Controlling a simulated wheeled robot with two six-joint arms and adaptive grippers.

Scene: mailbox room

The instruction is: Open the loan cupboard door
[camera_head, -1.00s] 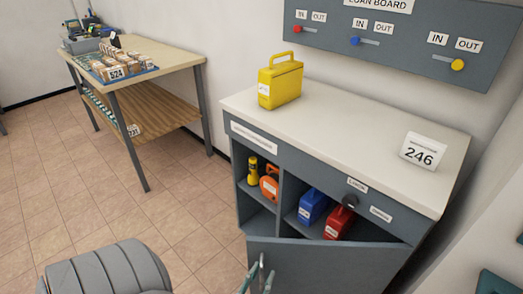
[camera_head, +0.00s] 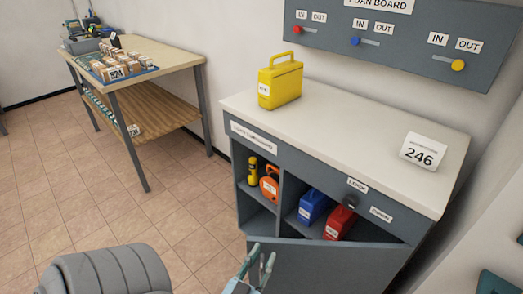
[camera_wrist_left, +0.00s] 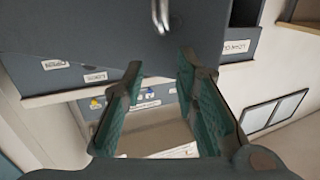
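The loan cupboard (camera_head: 263,161) is grey with a pale top. Its grey door (camera_head: 330,270) stands partly open, swung out at the front, with the inside visible above its top edge. My left gripper (camera_head: 262,257) is open and empty at the door's left end. In the left wrist view, the door (camera_wrist_left: 100,20) fills the upper part, and its metal handle (camera_wrist_left: 160,14) lies beyond the open fingertips (camera_wrist_left: 160,66), apart from them. The gripper hides the handle in the head view. A dark round knob (camera_head: 349,201) sits on the front between labels. My right gripper is not in view.
Inside are a blue case (camera_head: 312,206), a red case (camera_head: 339,222), an orange item (camera_head: 269,186) and a yellow torch (camera_head: 253,170). A workbench (camera_head: 180,62) is at left; tiled floor between is clear.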

